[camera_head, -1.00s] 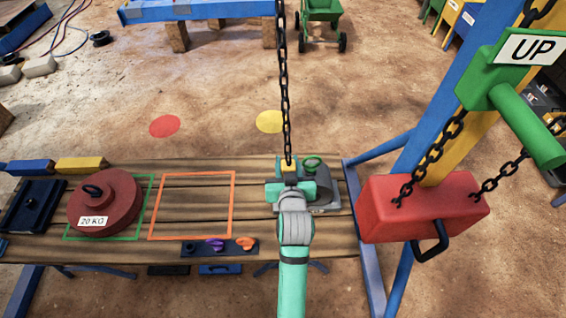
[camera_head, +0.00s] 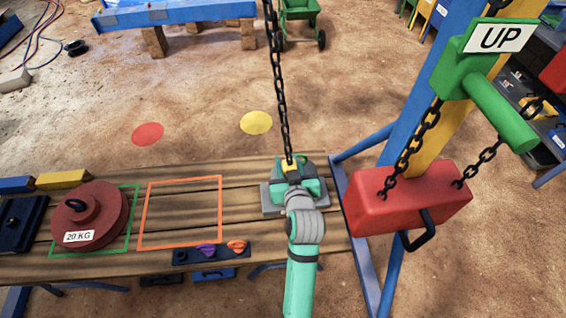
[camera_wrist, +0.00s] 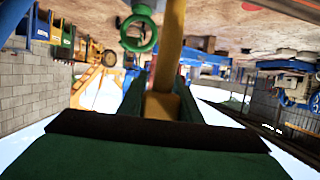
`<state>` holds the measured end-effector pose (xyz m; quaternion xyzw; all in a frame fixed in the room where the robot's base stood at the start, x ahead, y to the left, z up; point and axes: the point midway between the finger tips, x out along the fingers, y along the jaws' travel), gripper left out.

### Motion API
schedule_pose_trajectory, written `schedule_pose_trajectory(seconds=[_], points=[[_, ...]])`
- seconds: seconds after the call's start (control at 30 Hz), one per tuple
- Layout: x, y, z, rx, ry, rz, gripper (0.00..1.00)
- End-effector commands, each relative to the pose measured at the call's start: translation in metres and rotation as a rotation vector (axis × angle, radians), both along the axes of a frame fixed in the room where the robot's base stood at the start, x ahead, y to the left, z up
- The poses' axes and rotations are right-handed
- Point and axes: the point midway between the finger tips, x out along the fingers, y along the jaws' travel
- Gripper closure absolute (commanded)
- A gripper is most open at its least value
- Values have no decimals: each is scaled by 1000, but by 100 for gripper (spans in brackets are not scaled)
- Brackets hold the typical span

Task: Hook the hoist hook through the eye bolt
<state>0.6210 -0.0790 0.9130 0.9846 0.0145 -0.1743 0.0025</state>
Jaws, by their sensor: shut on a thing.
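My gripper (camera_head: 296,186) is shut on the yellow hoist hook (camera_head: 290,163) at the lower end of the black chain (camera_head: 278,85). It is above the right end of the bench, over a grey part (camera_head: 267,203) that it mostly hides. In the wrist view, the yellow hook (camera_wrist: 165,75) stands between my jaws.
A dark red 20 KG weight (camera_head: 88,218) with a black ring sits at the bench's left. A red block (camera_head: 405,205) hangs on chains by a blue post at right.

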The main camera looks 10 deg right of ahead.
Motion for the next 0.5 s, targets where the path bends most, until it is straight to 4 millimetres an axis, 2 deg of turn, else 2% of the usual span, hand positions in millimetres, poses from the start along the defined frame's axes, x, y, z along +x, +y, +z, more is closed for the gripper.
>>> schedule_pose_trajectory(seconds=[0.5], points=[[-1,-23,2,0,-5,8,100]])
